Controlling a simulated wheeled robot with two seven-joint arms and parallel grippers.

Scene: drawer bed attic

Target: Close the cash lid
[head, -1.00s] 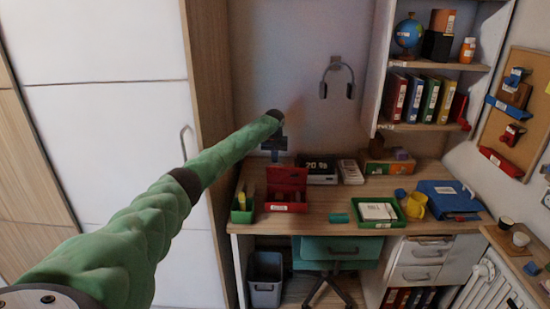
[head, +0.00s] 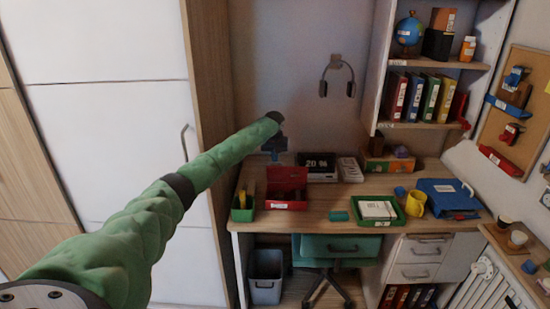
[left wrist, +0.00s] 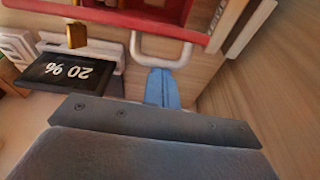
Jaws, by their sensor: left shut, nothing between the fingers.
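The red cash box (head: 286,205) stands on the desk, and its red lid (head: 287,178) is raised at the back. In the left wrist view a red edge (left wrist: 110,17) carries a white loop handle (left wrist: 161,60) and a gold-coloured piece (left wrist: 77,36). My left gripper (head: 273,149) is behind the raised lid, near the wall. Its blue fingers (left wrist: 161,88) are shut and empty, close to the white handle; I cannot tell whether they touch it. My right gripper is not in view.
A black "20 %" sign (head: 317,165) stands right of the lid. A green pen holder (head: 242,208) is left of the box. A green tray (head: 377,210) and yellow mug (head: 416,204) are further right. Bare desk (head: 325,195) lies between box and tray.

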